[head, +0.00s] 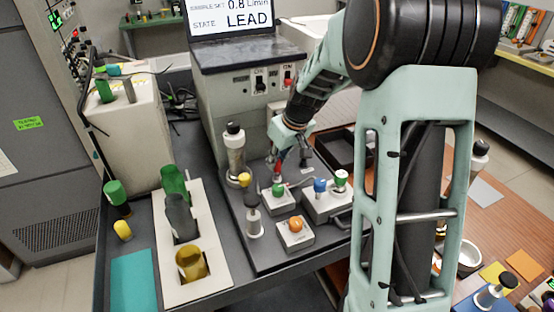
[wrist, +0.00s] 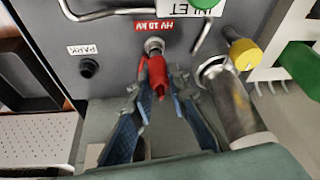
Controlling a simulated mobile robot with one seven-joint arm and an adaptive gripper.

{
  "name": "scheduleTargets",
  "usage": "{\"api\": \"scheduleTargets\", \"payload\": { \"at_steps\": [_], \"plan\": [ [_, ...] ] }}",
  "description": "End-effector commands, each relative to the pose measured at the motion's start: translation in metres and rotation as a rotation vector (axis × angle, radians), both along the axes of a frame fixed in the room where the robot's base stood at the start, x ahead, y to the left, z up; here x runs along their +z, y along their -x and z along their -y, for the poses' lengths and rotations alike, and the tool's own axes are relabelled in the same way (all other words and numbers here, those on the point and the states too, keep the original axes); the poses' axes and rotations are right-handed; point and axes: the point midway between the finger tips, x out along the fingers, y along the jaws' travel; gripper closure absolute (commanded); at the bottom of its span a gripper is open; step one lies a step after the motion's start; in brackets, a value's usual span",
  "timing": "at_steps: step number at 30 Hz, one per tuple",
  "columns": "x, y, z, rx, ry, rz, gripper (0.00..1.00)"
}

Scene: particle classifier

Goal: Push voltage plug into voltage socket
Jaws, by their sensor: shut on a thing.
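The red voltage plug (wrist: 157,77) is between the blue-padded fingers of my gripper (wrist: 160,88) in the wrist view. My gripper is shut on it. The plug's front end meets the round metal voltage socket (wrist: 154,46) under the red "HV 10 kV" label. I cannot tell how deep the plug sits in it. In the head view my gripper (head: 281,153) reaches down behind the small button boxes, with a bit of red at its tip. The socket is not clear in the head view.
A black "PARK" socket (wrist: 88,68) is left of the voltage socket. A metal cylinder (wrist: 232,103) and a yellow knob (wrist: 245,53) are close on the right. Button boxes (head: 295,234) and a black tray (head: 345,148) stand near the arm.

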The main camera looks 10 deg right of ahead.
Motion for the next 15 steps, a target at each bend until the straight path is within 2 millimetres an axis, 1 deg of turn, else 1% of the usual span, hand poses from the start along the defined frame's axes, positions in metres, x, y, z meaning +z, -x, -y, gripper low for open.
{"api": "scheduleTargets", "payload": {
  "at_steps": [15],
  "plan": [
    [-0.014,0.0,0.0,0.0,0.0,0.0,1.0]
  ]
}}
